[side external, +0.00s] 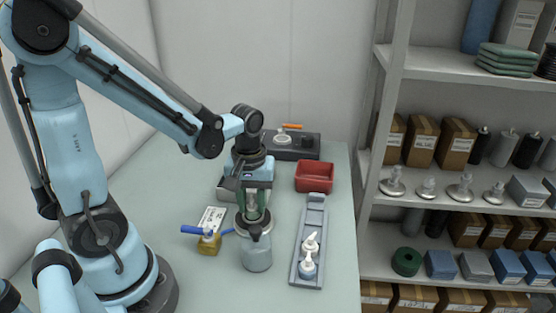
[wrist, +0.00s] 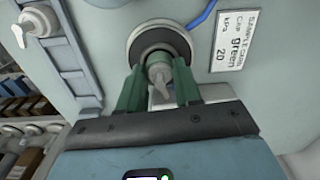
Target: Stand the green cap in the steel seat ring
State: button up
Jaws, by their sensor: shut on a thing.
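Fingers and cap hide part of the ring. I cannot tell whether the cap's base touches the ring or is inside it. In the side view the cap is mostly hidden by the fingers.
A grey rail (side external: 310,235) with white nozzled caps (side external: 308,258) lies just right. A red bin (side external: 315,177) and dark box (side external: 292,146) stand behind.

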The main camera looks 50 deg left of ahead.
jog(key=shift+f, duration=0.1)
jog(key=o, duration=0.8)
jog(key=shift+r, duration=3.5)
jog(key=d+r+m+t, duration=0.1)
jog(key=m+t, duration=0.1)
jog(key=m, duration=0.1)
jog(key=d+r+m+t, duration=0.1)
jog(key=m+t, duration=0.1)
jog(key=m, duration=0.1)
jog(key=d+r+m+t, duration=0.1)
jog(key=d+m+t, duration=0.1)
jog(key=m+t, duration=0.1)
jog(key=shift+w+d+m, duration=0.1)
jog(key=shift+w+m, duration=0.3)
